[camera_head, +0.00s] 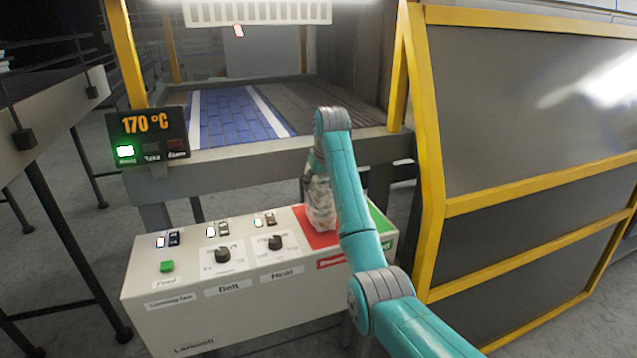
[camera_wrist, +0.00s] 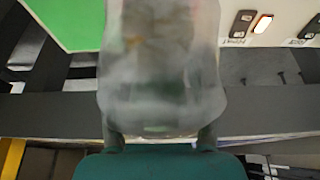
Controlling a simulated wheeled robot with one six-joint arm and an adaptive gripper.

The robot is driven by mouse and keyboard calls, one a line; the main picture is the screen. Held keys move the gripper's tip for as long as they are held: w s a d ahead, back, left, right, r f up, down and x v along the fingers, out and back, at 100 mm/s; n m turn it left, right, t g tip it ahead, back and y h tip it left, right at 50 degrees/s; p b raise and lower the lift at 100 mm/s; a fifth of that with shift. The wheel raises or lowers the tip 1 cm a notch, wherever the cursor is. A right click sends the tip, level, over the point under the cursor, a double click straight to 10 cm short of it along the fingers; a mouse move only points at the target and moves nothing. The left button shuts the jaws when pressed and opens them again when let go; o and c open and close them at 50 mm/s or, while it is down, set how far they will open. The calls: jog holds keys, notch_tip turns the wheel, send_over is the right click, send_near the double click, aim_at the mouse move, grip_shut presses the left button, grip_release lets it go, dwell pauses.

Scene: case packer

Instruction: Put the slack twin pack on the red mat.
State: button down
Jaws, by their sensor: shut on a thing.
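The slack twin pack (camera_head: 320,203) hangs upright from my gripper (camera_wrist: 160,138), wrapped in loose, cloudy film. In the wrist view the pack (camera_wrist: 160,70) fills the middle, between the two fingers, and its contents are blurred. My gripper is shut on it. In the head view my arm hides most of the gripper. The pack's lower end overlaps the red mat (camera_head: 310,240) on the white control panel; I cannot tell whether it touches. The pack and my arm hide part of the mat.
A green mat (camera_head: 382,222) lies right of the red mat; it also shows in the wrist view (camera_wrist: 70,22). The panel (camera_head: 150,270) carries knobs, switches and a green button (camera_head: 167,266). Behind are a blue conveyor belt (camera_head: 235,118) and a 170 °C display (camera_head: 148,135). A yellow-framed guard (camera_head: 520,195) stands right.

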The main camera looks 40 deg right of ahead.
jog(key=shift+f, duration=0.5)
jog(key=shift+c, duration=1)
grip_release()
jog(key=v, duration=0.7)
jog(key=shift+s+r, duration=0.1)
jog(key=shift+r, duration=0.15)
